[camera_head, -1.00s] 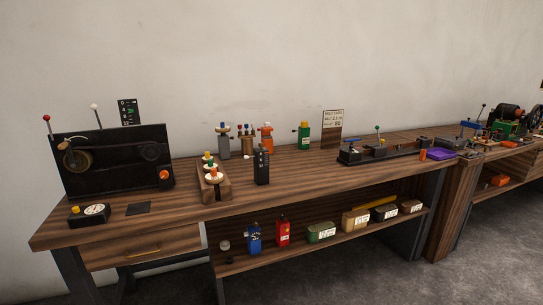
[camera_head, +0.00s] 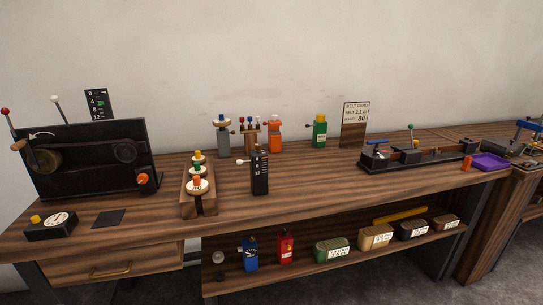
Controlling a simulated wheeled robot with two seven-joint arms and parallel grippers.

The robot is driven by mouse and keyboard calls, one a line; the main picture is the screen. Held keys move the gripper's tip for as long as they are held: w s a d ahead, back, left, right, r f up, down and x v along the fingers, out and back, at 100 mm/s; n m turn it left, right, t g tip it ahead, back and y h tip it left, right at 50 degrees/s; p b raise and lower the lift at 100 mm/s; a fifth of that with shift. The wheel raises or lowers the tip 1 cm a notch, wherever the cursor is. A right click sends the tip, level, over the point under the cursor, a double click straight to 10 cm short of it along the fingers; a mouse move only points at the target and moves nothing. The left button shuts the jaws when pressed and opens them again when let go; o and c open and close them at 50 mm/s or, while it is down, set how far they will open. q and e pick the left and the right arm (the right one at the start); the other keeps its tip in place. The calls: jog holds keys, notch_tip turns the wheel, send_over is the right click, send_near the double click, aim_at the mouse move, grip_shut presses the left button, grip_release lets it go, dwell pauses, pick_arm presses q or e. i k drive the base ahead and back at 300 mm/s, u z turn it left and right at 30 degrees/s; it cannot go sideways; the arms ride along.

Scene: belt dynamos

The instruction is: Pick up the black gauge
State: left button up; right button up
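A small upright black block (camera_head: 260,173) with white markings on its front and a knob on its left side stands near the middle of the bench; it looks like the black gauge. A low black box with a round white dial and a yellow button (camera_head: 50,226) sits at the bench's front left. Neither of my grippers is in view.
A wooden rack (camera_head: 198,190) with colour-topped discs stands left of the black block. Grey (camera_head: 224,140), orange (camera_head: 274,137) and green (camera_head: 320,132) units stand behind. A black belt machine (camera_head: 85,160) is at left. The bench (camera_head: 330,185) is clear right of the block.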

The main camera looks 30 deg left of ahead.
aim_at(259, 165)
jog(key=u, duration=0.25)
jog(key=i, duration=0.8)
jog(key=u, duration=0.5)
